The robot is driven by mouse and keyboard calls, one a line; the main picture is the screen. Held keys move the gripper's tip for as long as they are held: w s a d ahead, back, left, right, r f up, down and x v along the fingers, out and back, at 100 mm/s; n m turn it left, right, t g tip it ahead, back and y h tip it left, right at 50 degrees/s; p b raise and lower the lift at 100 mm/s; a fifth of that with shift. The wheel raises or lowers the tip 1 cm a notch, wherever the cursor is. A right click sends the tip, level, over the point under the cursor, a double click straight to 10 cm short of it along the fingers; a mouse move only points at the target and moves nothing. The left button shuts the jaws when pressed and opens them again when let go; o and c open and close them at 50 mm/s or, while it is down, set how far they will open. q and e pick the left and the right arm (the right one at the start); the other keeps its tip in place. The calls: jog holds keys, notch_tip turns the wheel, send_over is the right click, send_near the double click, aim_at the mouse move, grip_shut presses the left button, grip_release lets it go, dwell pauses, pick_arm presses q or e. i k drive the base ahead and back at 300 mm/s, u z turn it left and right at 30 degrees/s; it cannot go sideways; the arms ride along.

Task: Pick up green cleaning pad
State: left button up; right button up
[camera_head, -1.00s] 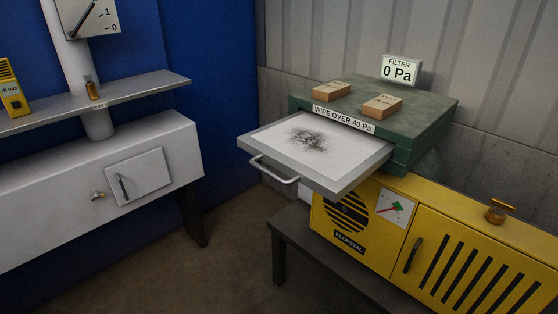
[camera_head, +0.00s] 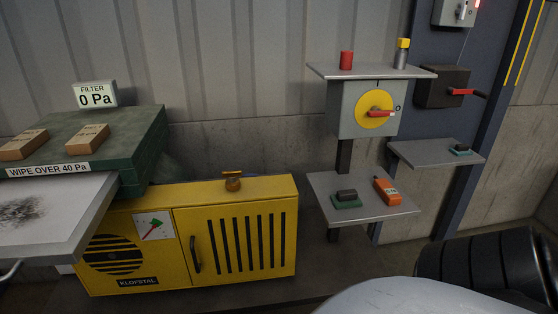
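A green pad with a dark block-shaped handle (camera_head: 346,199) lies on the lower grey shelf (camera_head: 332,216) right of the yellow cabinet. A smaller teal-green pad with a dark top (camera_head: 461,150) lies on another grey shelf (camera_head: 425,154) farther right. Both look like cleaning pads; I cannot tell which one the task names. Neither of my grippers is in view. A grey and black ribbed part at the bottom right looks like my own arm, apart from the pads in the picture.
An orange handheld device (camera_head: 387,191) lies right of the nearer pad. Above is a switch box (camera_head: 349,106) with a red handle, under a shelf with a red cylinder (camera_head: 346,60). The yellow cabinet (camera_head: 187,243) and green filter housing (camera_head: 148,145) with its pulled-out tray stand left.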

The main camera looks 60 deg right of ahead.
aim_at(350, 198)
jog(key=z, duration=2.3)
jog(key=k, duration=0.4)
jog(key=u, duration=0.35)
jog(key=i, duration=0.75)
jog(key=z, duration=0.55)
